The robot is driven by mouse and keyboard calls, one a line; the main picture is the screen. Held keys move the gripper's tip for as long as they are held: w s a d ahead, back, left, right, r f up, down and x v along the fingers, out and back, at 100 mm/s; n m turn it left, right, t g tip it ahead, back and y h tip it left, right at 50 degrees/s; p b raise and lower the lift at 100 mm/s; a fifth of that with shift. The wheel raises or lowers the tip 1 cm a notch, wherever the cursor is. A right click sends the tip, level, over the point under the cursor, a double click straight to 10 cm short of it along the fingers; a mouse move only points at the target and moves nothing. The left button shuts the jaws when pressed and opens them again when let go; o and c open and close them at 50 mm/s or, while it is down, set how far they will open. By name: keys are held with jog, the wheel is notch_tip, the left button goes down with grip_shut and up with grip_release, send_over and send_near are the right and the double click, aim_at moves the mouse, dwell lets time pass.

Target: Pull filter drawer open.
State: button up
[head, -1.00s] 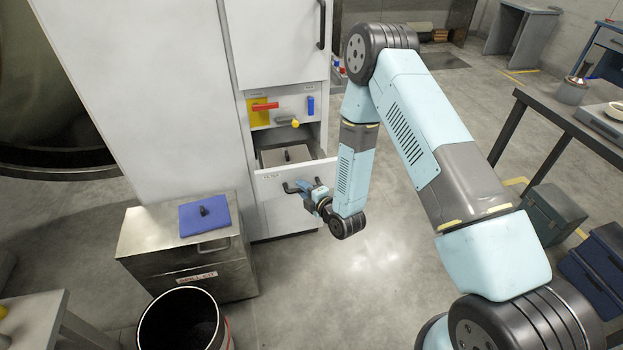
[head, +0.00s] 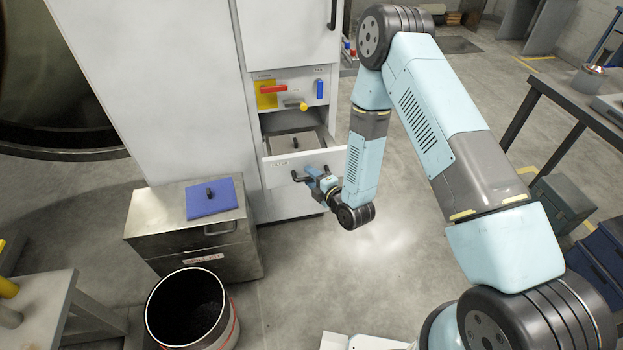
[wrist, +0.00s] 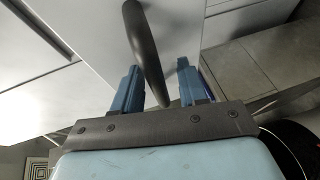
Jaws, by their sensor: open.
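The filter drawer (head: 280,168) stands pulled out of the white cabinet, with its open top showing a grey lidded filter box (head: 295,143) with a dark grip inside. Its dark bar handle (head: 299,177) is on the drawer front, partly hidden by my gripper (head: 312,177). In the wrist view, the handle (wrist: 142,40) runs between the two blue fingers of my gripper (wrist: 158,68). The fingers are open, with a gap visible on both sides of the bar.
A metal chest (head: 190,235) with a blue pad (head: 211,197) stands left of the drawer. A black-lined bin (head: 190,308) is in front. Floor right of the drawer is clear.

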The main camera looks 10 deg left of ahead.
jog(key=v, duration=1.3)
jog(key=shift+s+d, duration=0.25)
jog(key=shift+d, duration=0.05)
jog(key=w+d+r+m+h, duration=0.4)
jog(key=w+r+m, duration=0.1)
jog(key=w+r, duration=0.6)
jog(key=w+d+r+m+h, duration=0.1)
jog(key=d+r+m+h, duration=0.1)
jog(key=d+r+m, duration=0.35)
jog(key=d+r+m+h, duration=0.3)
jog(key=d+r, duration=0.3)
jog(key=r, duration=0.4)
jog(key=s+d+r+m+g+h, duration=0.25)
jog(key=s+d+r+m, duration=0.45)
jog(key=s+d+r, duration=0.4)
jog(key=s+r+m+g, duration=0.1)
jog(key=s+r+m, duration=0.2)
jog(key=s, duration=0.4)
jog(key=s+d+r+m+g, duration=0.1)
jog(key=s+r+m, duration=0.2)
jog(key=s, duration=0.5)
jog(key=shift+d+r, duration=0.2)
jog(key=shift+r, duration=0.7)
